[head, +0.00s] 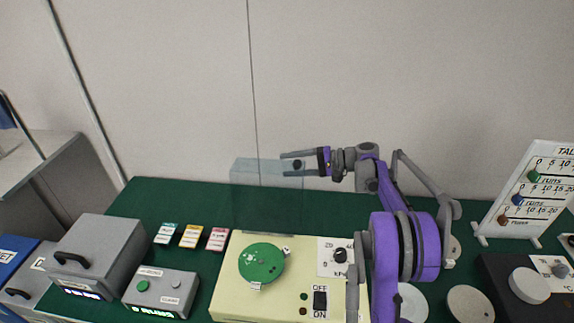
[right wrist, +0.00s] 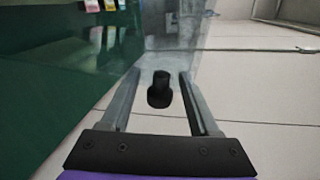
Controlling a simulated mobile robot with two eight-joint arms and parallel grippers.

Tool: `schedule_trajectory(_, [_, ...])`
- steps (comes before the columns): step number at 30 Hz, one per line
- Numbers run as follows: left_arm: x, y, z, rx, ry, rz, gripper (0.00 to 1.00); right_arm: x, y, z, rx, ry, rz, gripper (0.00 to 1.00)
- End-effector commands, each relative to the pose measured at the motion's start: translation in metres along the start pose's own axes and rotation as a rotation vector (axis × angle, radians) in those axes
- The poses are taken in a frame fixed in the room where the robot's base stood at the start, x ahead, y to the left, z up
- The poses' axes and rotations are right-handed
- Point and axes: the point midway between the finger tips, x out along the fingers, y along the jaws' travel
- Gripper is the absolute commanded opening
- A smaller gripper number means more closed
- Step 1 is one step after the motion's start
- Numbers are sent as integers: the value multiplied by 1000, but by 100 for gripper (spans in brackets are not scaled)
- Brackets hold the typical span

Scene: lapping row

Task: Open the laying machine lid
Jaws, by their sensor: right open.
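The cream machine (head: 230,292) stands on the green bench, with a green disc (head: 261,263) on its top and an OFF/ON switch at its front. Its clear lid (head: 255,172) looks raised near the machine's back edge, seen against the wall; its exact tilt is hard to tell. My right gripper (head: 291,164) is open at the lid's upper right part. A black knob (right wrist: 160,88) sits between its open fingers (right wrist: 160,90) in the right wrist view, with no clear contact on either side. My left gripper is out of view.
Grey boxes (head: 98,250) and a small button box (head: 160,290) stand at left. Several small cards (head: 191,236) lie behind them. A tally board (head: 530,190) and a dark unit with a knob (head: 528,285) are at right. A pale wall rises behind the bench.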

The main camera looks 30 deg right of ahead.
Motion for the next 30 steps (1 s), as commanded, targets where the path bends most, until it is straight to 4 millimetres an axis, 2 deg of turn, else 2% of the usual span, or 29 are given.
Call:
schedule_trajectory(4, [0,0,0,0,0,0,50,11,0,0,0,0,0,62])
schedule_trajectory(13, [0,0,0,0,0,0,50,12,0,0,0,1,0,62])
schedule_trajectory(23, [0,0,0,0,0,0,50,12,0,0,0,1,0,2])
schedule_trajectory(24, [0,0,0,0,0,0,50,12,0,0,0,1,0,0])
schedule_trajectory(30, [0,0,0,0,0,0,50,12,0,0,0,1,0,0])
